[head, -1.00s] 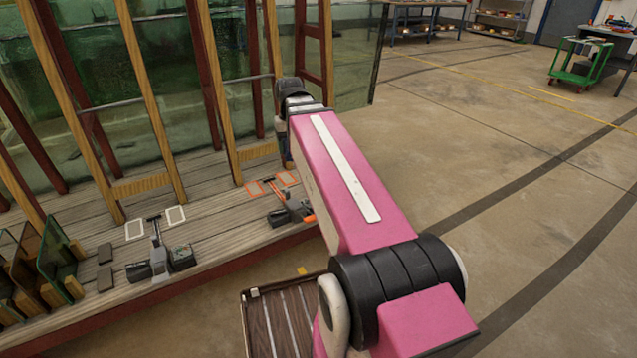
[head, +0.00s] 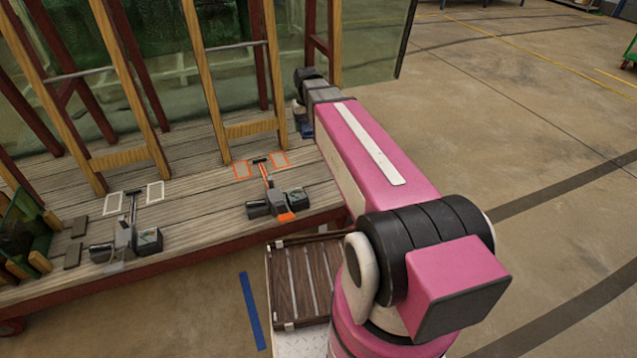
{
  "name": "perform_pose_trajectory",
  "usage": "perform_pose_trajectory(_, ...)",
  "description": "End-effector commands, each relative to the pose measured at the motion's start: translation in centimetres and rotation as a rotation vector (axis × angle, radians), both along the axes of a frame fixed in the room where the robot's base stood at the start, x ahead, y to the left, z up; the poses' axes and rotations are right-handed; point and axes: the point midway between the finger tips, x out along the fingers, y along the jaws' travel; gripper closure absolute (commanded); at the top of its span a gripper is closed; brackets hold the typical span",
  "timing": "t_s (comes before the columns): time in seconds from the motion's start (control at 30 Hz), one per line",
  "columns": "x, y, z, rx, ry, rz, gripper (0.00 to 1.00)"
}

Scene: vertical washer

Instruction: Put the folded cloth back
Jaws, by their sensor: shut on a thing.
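My gripper (head: 301,112) shows only in part, at the far end of my pink arm, above the wooden deck near its right end. It is shut on a small dark blue thing (head: 307,130), which looks like the folded cloth. Most of the cloth and the fingertips are hidden or too small to make out. The wooden deck (head: 190,150) lies under and to the left of the gripper. An orange-marked tool (head: 268,200) lies on the deck left of my arm, with orange-outlined rectangles beside its head. A similar tool with white-outlined rectangles (head: 125,240) lies further left.
Wooden and dark red uprights (head: 135,90) hold large green glass sheets (head: 375,45) behind the deck. Small framed panes (head: 22,225) and dark blocks (head: 75,250) are at the left. A slatted crate (head: 300,275) stands in front of the deck.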

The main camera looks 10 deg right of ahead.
Motion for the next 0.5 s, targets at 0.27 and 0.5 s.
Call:
perform_pose_trajectory(0.27, 4.2, 3.5, -10.5, 0.000, 0.004, 0.054, 0.50)
perform_pose_trajectory(0.5, 5.7, 5.9, -18.3, 0.000, 0.003, 0.092, 0.50)
